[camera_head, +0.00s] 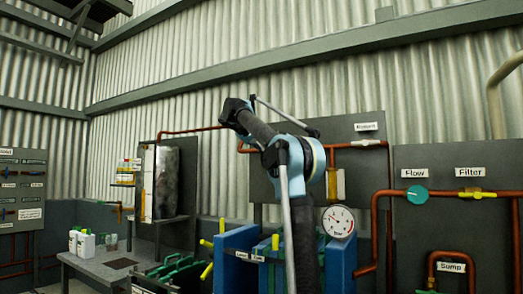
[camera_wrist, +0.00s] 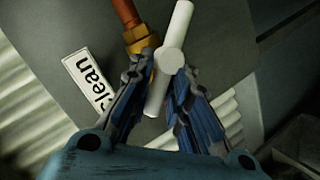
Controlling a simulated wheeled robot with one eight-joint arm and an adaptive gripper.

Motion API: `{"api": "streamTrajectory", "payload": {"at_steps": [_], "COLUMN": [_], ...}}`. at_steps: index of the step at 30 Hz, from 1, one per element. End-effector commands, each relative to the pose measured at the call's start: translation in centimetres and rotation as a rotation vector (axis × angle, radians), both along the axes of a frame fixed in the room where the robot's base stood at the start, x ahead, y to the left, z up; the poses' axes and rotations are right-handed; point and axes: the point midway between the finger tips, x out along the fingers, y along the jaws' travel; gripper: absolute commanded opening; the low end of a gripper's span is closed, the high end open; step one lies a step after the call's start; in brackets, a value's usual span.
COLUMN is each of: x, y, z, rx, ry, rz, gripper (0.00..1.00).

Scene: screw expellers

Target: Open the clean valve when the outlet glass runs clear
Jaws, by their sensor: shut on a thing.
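In the wrist view, the clean valve shows as a white bar handle with a round hub (camera_wrist: 171,61), beside a brass fitting (camera_wrist: 140,37) on a copper pipe. A white label (camera_wrist: 90,80) reading "Clean" lies to its left. The handle slants across the pipe's line. My gripper (camera_wrist: 164,82) is shut on the handle, its blue ridged fingers on either side of the lower bar. In the head view, my arm hides the gripper and the clean valve. A sight glass (camera_head: 336,185), likely the outlet glass, looks yellowish amber below the return pipe.
A pressure gauge (camera_head: 338,221) stands right of my arm, above the blue press plates (camera_head: 237,250). A right panel (camera_head: 459,163) carries a teal flow knob (camera_head: 417,194) and a yellow filter handle (camera_head: 477,194). A grey bench (camera_head: 100,262) with bottles stands left.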

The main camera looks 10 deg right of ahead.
Motion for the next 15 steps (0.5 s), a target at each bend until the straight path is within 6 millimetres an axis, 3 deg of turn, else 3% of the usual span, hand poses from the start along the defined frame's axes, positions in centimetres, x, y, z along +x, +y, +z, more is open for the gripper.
{"api": "streamTrajectory", "payload": {"at_steps": [15], "x": [0.14], "y": [0.35], "z": [-0.52], "rx": [-0.037], "ry": [0.039], "rz": [0.001], "gripper": [0.00]}}
